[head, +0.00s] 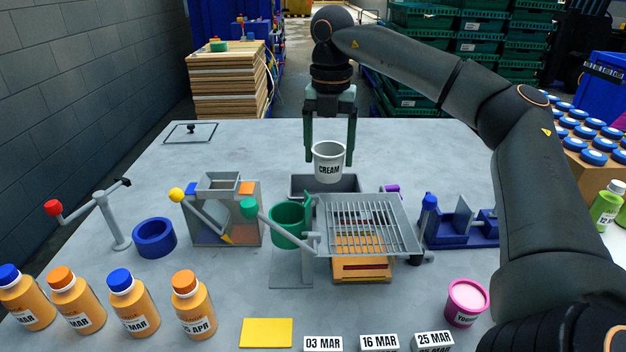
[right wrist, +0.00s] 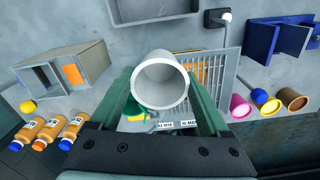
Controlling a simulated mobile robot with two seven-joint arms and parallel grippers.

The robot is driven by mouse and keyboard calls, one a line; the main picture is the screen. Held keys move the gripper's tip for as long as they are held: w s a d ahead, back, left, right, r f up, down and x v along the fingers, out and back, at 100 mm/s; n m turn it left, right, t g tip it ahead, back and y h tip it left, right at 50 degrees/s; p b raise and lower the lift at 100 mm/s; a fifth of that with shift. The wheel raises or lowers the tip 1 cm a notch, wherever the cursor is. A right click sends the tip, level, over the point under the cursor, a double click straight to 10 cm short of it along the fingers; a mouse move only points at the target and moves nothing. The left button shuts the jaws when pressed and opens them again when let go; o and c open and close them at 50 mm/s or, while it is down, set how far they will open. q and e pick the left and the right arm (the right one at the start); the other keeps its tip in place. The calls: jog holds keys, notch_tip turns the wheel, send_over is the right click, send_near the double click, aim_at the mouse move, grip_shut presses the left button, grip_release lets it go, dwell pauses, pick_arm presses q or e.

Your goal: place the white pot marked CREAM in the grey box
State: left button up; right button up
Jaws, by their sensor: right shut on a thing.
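The white pot marked CREAM (head: 328,163) is upright between the fingers of my right gripper (head: 329,150), which is shut on it. In the right wrist view the pot's open mouth (right wrist: 160,84) faces the camera, with a finger on either side. The grey box (head: 298,187) is a low open tray on the table. The pot is in front of it in the head view and hides part of its far rim. In the right wrist view the box (right wrist: 155,20) lies at the top edge, apart from the pot. My left gripper is not in view.
A wire rack (head: 370,228) and a green cup on a stand (head: 287,224) stand close in front of the box. A pink yogurt pot (head: 466,302) and several orange bottles (head: 128,302) stand nearer. The table's back left is mostly clear.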

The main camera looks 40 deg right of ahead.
aim_at(319, 148)
jog(key=shift+w+d+f+p, duration=0.45)
jog(key=shift+w+d+f, duration=0.35)
jog(key=shift+w+f, duration=1.05)
jog(key=shift+w+d+f+p, duration=0.45)
jog(key=shift+w+d+f, duration=0.3)
jog(key=shift+w+f, duration=1.05)
jog(key=shift+w+d+f+p, duration=0.45)
jog(key=shift+w+d+f, duration=0.35)
jog(key=shift+w+f, duration=1.05)
jog(key=shift+s+f, duration=0.4)
jog(key=shift+s, duration=0.05)
jog(key=shift+f, duration=0.1)
jog(key=shift+f, duration=0.4)
jog(key=shift+f, duration=0.1)
jog(key=o, duration=1.3)
